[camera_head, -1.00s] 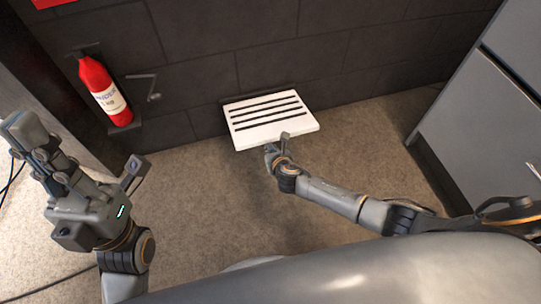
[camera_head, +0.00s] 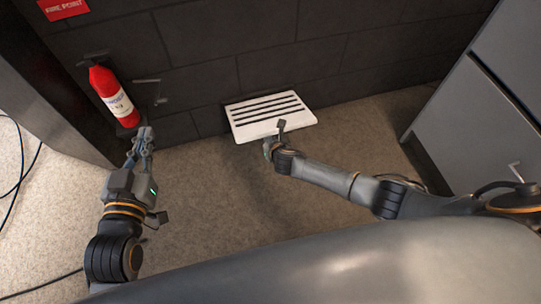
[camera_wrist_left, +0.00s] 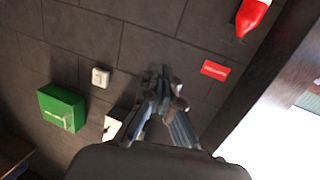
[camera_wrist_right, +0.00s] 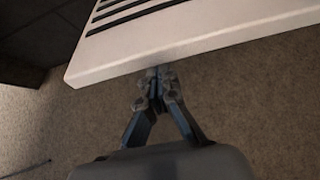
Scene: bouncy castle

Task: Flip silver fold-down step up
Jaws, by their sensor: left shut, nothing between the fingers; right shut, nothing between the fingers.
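The silver fold-down step (camera_head: 270,116) looks pale, with several dark slots across its top. It sticks out from the dark wall, folded down and roughly level. My right gripper (camera_head: 268,143) is shut and empty at the step's front edge. In the right wrist view, the shut fingertips (camera_wrist_right: 158,76) are at the edge of the step (camera_wrist_right: 190,38); I cannot tell whether they touch it. My left gripper (camera_head: 145,134) is shut and empty, left of the step and below the fire extinguisher. Its shut fingers also show in the left wrist view (camera_wrist_left: 162,80).
A red fire extinguisher (camera_head: 112,95) hangs on the wall left of the step, beside a small handle (camera_head: 157,90). A grey cabinet (camera_head: 480,115) stands at the right. A green box (camera_wrist_left: 62,108) is on the wall. The carpet (camera_head: 225,210) before the step is clear.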

